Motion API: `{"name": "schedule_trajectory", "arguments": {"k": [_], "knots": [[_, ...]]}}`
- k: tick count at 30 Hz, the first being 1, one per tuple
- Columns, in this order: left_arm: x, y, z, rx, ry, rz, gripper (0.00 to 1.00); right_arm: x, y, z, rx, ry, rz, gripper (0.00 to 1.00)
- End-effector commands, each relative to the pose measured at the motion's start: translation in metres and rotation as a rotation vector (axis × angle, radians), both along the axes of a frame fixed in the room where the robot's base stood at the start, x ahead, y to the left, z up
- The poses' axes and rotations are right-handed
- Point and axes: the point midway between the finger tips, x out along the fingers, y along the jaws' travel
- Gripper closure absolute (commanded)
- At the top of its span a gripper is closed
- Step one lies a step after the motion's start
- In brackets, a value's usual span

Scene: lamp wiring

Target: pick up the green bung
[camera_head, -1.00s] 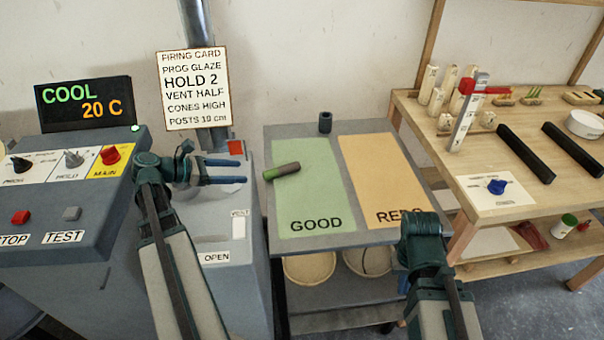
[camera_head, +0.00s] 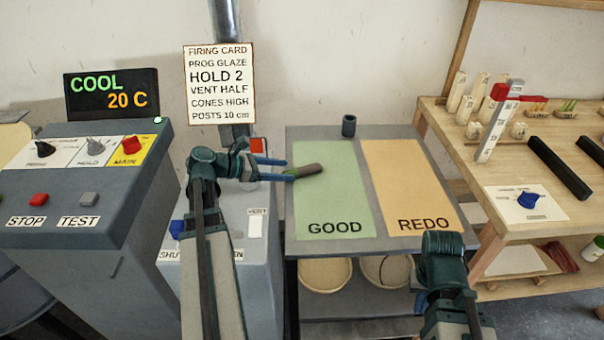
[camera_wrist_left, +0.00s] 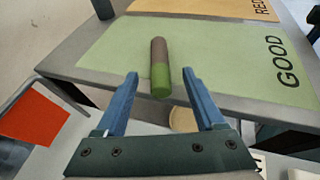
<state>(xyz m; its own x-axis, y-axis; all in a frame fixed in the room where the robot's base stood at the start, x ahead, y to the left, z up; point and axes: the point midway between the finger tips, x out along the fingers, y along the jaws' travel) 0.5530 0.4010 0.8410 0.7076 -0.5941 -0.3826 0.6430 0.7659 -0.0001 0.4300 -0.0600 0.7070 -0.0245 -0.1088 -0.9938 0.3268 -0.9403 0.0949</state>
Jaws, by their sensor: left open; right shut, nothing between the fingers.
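The green bung (camera_head: 308,171) is a short cylinder with a green end and a brown end. It lies at the left edge of the green GOOD area (camera_head: 330,207). In the left wrist view the bung (camera_wrist_left: 160,65) lies ahead, its green end nearest me. My left gripper (camera_head: 287,169) is open, and its blue fingers (camera_wrist_left: 159,88) stand either side of the bung's green end. Whether they touch it I cannot tell. My right arm (camera_head: 443,265) is low at the front right; its fingertips are hidden.
The orange REDO area (camera_head: 405,180) is beside the green one. A dark cylinder (camera_head: 348,126) stands at the table's back edge. The grey control console (camera_head: 90,195) is to the left, the wooden bench (camera_head: 500,160) to the right. Bowls (camera_head: 325,273) sit on the lower shelf.

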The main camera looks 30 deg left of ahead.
Motion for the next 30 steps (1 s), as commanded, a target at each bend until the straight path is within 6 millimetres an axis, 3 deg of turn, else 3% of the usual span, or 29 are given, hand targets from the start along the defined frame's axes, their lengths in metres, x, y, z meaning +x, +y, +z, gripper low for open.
{"name": "schedule_trajectory", "arguments": {"k": [5,15,21,23,30], "knots": [[0.006,-0.004,-0.003,0.000,0.000,0.000,0.29,0.000,0.000,-0.003,0.000,0.000,0.000,1.00],[0.036,-0.030,-0.019,0.002,0.001,0.000,0.29,0.000,0.000,-0.019,0.000,0.000,0.000,1.00],[0.037,-0.031,-0.018,0.001,0.002,0.002,0.29,0.000,0.000,-0.018,0.000,0.000,0.000,1.00],[0.037,-0.030,-0.018,0.001,0.002,0.002,0.36,0.000,0.000,-0.018,0.000,0.000,0.000,1.00],[0.037,-0.030,-0.018,0.002,0.001,0.002,0.80,0.000,0.000,-0.018,0.000,0.000,0.000,1.00]]}}
